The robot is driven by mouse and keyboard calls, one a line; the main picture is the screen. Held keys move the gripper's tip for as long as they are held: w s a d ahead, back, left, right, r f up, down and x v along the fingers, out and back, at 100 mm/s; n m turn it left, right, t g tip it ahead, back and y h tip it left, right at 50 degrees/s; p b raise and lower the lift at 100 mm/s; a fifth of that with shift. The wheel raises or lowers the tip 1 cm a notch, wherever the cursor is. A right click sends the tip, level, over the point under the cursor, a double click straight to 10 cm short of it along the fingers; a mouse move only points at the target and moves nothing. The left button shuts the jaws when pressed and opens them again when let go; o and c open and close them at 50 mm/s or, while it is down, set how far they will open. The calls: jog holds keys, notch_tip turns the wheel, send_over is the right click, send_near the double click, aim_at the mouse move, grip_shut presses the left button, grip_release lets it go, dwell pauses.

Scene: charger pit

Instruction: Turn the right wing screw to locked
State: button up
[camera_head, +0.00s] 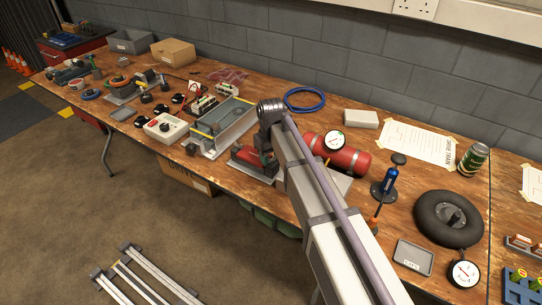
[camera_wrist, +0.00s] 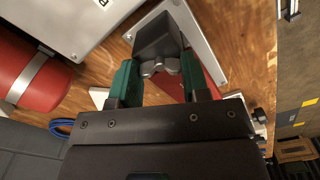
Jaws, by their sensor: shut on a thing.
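A silver wing screw (camera_wrist: 160,67) shows in the wrist view in front of a dark grey block (camera_wrist: 158,36). My gripper (camera_wrist: 160,75) is shut on the wing screw, with one green fingertip on each side of it. A red body (camera_wrist: 168,88) lies just behind the fingers, and a pale plate (camera_wrist: 207,48) lies under the block. Only one wing screw shows, and no lock marking is readable. In the head view the red device (camera_head: 248,158) stands at the bench front, partly behind my arm; my gripper and the wing screw are hidden there.
A red cylinder (camera_head: 345,158) with a gauge lies right of my arm; it also shows in the wrist view (camera_wrist: 30,72). A grey channel (camera_head: 225,125) and a white control box (camera_head: 166,127) stand to the left. A blue cable coil (camera_head: 304,99) lies behind.

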jog(key=m, duration=1.2)
jog(key=shift+m, duration=0.3)
dwell(0.4)
jog(key=o, duration=0.9)
notch_tip(320, 180, up, 11)
jog(key=p, duration=1.1)
jog(key=shift+f, duration=0.1)
